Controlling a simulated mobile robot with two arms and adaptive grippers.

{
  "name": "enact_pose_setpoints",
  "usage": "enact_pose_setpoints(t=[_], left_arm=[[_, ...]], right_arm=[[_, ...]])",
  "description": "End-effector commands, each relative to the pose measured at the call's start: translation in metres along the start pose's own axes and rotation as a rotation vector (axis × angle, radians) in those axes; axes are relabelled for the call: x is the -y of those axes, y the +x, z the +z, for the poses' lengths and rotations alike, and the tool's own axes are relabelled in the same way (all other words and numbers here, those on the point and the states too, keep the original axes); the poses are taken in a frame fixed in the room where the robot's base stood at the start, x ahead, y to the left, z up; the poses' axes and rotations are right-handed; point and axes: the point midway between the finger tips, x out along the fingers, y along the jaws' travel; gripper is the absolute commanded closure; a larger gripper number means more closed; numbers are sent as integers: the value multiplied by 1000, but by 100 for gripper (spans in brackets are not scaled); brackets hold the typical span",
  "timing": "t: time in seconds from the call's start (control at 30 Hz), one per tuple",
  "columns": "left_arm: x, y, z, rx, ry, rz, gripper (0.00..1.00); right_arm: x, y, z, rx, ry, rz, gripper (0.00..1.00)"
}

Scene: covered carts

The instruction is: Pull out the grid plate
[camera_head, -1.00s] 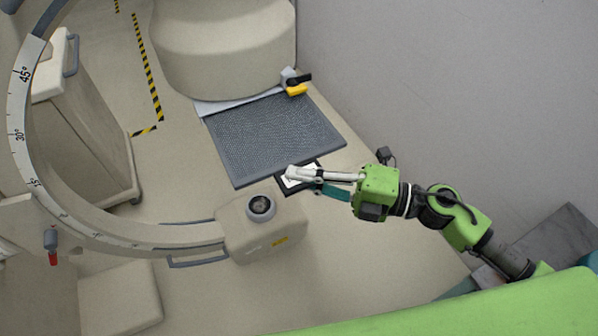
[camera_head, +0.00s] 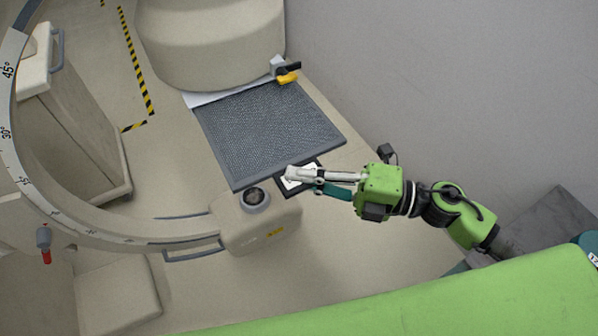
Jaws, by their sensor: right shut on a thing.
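The grid plate (camera_head: 265,125) is a flat dark grey meshed panel lying in the middle of the view. A black handle tab with a white patch (camera_head: 291,184) sticks out from its near edge. My right gripper (camera_head: 290,175) reaches in from the right and is shut on this tab. Its fingers hide part of the tab. The plate's far edge lies by a white strip (camera_head: 205,98) at the foot of a rounded beige housing. My left gripper is not in view.
A yellow and black clamp (camera_head: 287,74) stands at the plate's far right corner. A beige box with a round lens (camera_head: 262,220) sits close to the near left edge, on a curved scaled arm (camera_head: 110,235). A grey wall (camera_head: 450,80) rises at right. A green surface (camera_head: 420,295) fills the front.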

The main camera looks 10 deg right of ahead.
Motion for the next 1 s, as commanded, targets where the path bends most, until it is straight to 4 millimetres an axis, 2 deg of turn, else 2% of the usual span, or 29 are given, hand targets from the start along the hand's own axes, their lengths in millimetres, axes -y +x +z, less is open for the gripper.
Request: enact_pose_setpoints(t=[1.0], left_arm=[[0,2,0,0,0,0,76]], right_arm=[[-1,-20,-23,-1,-2,1,100]])
